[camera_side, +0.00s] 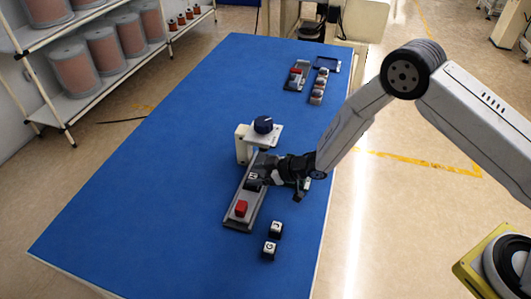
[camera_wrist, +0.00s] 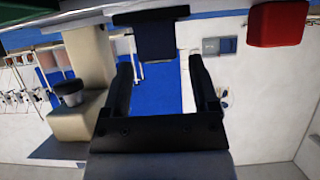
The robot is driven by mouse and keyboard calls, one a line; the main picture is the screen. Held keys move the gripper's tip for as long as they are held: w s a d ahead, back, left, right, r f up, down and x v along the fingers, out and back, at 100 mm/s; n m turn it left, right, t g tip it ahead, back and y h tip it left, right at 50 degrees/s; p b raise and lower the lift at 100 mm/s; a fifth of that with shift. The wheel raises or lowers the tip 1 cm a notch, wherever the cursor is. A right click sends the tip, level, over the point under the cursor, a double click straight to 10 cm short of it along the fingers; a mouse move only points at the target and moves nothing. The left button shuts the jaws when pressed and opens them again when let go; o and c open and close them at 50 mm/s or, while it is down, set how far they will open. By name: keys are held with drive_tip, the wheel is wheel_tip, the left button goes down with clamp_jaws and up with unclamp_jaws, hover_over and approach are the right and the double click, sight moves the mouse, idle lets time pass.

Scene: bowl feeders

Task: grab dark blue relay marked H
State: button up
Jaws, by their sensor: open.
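A dark blue block (camera_wrist: 160,35) is just beyond my fingertips in the wrist view, lined up with the gap between them. In the side view, a dark block with a white marking (camera_side: 253,176) sits on the grey rail (camera_side: 236,223), right at my fingers; I cannot read its letter surely. My gripper (camera_side: 262,172) is low over the rail, and its spread fingers also show in the wrist view (camera_wrist: 160,64). The gap between the fingers looks empty. Two dark cubes with white letters, one upper (camera_side: 276,229) and one lower marked G (camera_side: 269,249), stand on the table right of the rail.
A red block (camera_side: 241,208) sits on the rail's near end. Two more rails with parts (camera_side: 296,76) (camera_side: 319,86) lie at the far end. The blue table's (camera_side: 150,190) left side is clear.

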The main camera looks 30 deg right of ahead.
idle(0.3)
clamp_jaws()
drive_tip(key=shift+r, duration=0.2)
drive_tip(key=shift+r, duration=0.85)
drive_tip(key=s+d+r, duration=0.2)
drive_tip(key=s+r, duration=0.3)
drive_tip(key=s, duration=0.1)
drive_tip(key=s+d+r, duration=0.2)
drive_tip(key=s+r, duration=0.4)
drive_tip(key=s, duration=0.1)
drive_tip(key=shift+s+d, duration=0.15)
drive_tip(key=shift+d, duration=0.1)
